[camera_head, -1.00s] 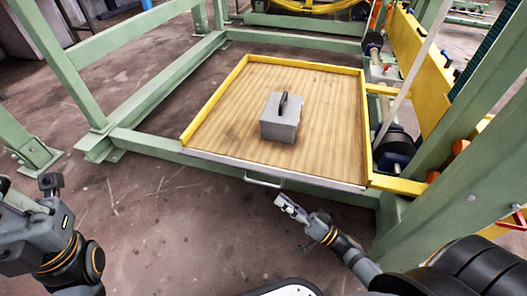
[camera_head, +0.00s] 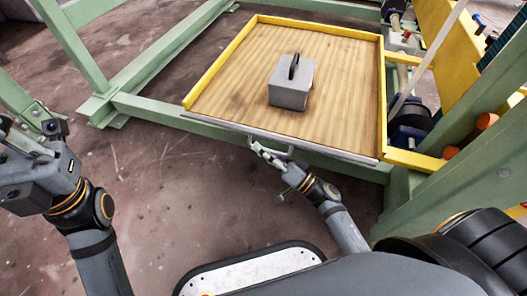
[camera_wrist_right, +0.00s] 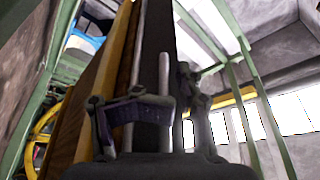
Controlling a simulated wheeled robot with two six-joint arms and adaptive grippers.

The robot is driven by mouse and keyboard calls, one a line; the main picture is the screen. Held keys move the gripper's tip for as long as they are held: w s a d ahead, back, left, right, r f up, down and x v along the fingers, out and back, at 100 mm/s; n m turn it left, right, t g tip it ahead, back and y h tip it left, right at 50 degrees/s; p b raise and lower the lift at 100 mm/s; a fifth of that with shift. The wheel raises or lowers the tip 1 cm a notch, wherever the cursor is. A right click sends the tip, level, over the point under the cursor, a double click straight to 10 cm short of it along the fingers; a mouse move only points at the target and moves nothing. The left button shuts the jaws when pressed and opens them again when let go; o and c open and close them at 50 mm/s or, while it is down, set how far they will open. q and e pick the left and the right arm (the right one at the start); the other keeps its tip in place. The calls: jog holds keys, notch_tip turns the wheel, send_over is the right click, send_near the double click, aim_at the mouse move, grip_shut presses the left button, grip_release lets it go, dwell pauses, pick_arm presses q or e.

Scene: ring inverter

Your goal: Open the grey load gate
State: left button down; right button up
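The grey load gate (camera_head: 330,151) is a thin strip along the near edge of the wooden load platform (camera_head: 338,100), upright and in place. A small bar handle on its outer face is partly hidden by my right gripper (camera_head: 262,150), whose tips are at the handle. In the right wrist view, a grey bar (camera_wrist_right: 165,85), apparently the handle, runs between or just beside the right fingers (camera_wrist_right: 178,108). Whether they are pressed on it cannot be told. My left gripper (camera_head: 32,125) is open and empty at the left, far from the gate.
A grey block with a dark handle (camera_head: 290,88) sits on the platform. A yellow rim (camera_head: 215,65) borders its other sides. Green frame beams (camera_head: 150,108) surround it, with a yellow machine at the right. The concrete floor in front is free.

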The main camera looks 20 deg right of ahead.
jog(key=shift+r, duration=0.1)
grip_shut()
